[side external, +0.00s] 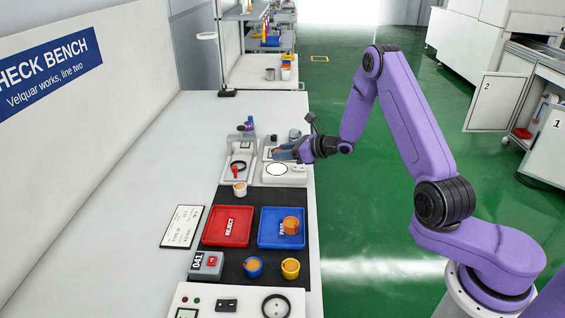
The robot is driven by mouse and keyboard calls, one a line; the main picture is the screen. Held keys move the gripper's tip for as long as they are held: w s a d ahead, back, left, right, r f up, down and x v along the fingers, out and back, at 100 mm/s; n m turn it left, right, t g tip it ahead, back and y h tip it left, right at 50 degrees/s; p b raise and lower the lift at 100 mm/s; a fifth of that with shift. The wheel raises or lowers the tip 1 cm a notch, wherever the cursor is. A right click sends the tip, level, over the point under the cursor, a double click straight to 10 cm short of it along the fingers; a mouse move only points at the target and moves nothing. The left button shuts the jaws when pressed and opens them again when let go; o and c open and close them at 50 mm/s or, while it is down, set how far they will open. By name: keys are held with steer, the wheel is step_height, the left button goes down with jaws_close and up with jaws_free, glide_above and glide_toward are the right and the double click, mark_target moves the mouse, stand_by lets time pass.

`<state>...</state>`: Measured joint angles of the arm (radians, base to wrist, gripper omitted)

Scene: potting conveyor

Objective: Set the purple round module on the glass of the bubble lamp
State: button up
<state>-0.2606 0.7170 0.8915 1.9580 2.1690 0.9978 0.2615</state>
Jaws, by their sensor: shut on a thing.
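The bubble lamp (285,179) is a pale box with a bright round glass (276,169) on its top, at the right edge of the bench. My gripper (283,155) is just beyond and above the glass, reaching in from the right. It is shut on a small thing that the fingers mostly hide. An orange-brown patch and some blue-grey show there. I cannot make out a purple round module clearly, nor tell whether the held thing touches the lamp.
A press fixture (238,168) stands left of the lamp. A white cup module (240,190) is in front. A red tray (210,238) and a blue tray (268,241) lie nearer, the blue one holding an orange module (291,225). Blue (252,269) and yellow (290,270) modules stand nearest.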

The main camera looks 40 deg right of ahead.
mark_target(283, 170)
steer(key=shift+w+f, duration=0.35)
steer(key=shift+f, duration=0.05)
steer(key=shift+w+f, duration=0.15)
steer(key=shift+f, duration=1.55)
steer(key=shift+f, duration=0.2)
steer(key=o, duration=1)
steer(key=shift+o, duration=0.2)
steer(key=shift+r, duration=0.1)
